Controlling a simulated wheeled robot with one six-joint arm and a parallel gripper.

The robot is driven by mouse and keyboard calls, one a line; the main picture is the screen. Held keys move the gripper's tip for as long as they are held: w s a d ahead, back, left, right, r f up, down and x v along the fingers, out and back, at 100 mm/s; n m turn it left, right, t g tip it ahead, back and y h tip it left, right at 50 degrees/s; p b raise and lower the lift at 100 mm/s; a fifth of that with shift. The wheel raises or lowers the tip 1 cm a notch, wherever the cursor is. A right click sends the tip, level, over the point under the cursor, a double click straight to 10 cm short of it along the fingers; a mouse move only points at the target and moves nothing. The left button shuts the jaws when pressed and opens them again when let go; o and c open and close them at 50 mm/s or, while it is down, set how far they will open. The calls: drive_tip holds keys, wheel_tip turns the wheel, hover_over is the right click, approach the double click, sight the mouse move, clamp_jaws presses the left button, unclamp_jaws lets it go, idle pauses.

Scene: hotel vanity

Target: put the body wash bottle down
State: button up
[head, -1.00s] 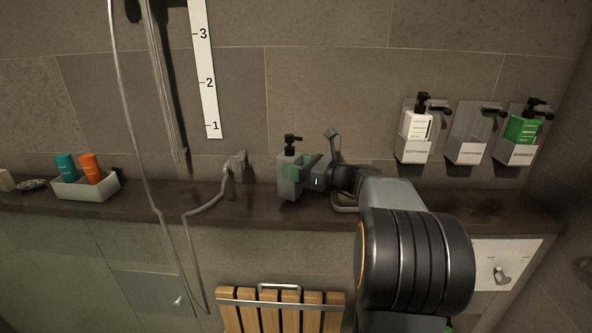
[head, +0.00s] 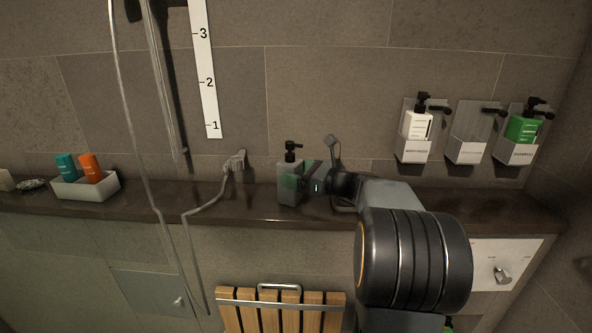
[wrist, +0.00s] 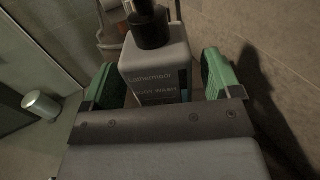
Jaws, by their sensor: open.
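The body wash bottle (head: 291,193) is grey with a black pump and stands upright on the dark stone ledge (head: 245,207) in the head view. In the wrist view the bottle (wrist: 158,75) shows its label, which reads "body wash". My gripper (wrist: 160,80) is open, with one green finger pad on each side of the bottle. A gap shows between the bottle and each pad. In the head view my gripper (head: 300,181) reaches the bottle from the right. The bottle's base is hidden in the wrist view.
Wall holders at the right carry a white bottle (head: 417,126) and a green bottle (head: 522,128); the middle holder (head: 467,151) is empty. A white tray (head: 86,190) with teal and orange bottles sits at left. A shower hose (head: 205,208) hangs left of the bottle.

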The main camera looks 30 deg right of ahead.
drive_tip(key=shift+r, duration=0.1)
drive_tip(key=shift+s+d+r, duration=0.1)
drive_tip(key=shift+d+r, duration=0.05)
drive_tip(key=v, duration=1.1)
drive_tip(key=shift+s+d+b, duration=0.2)
drive_tip(key=shift+s+b, duration=0.1)
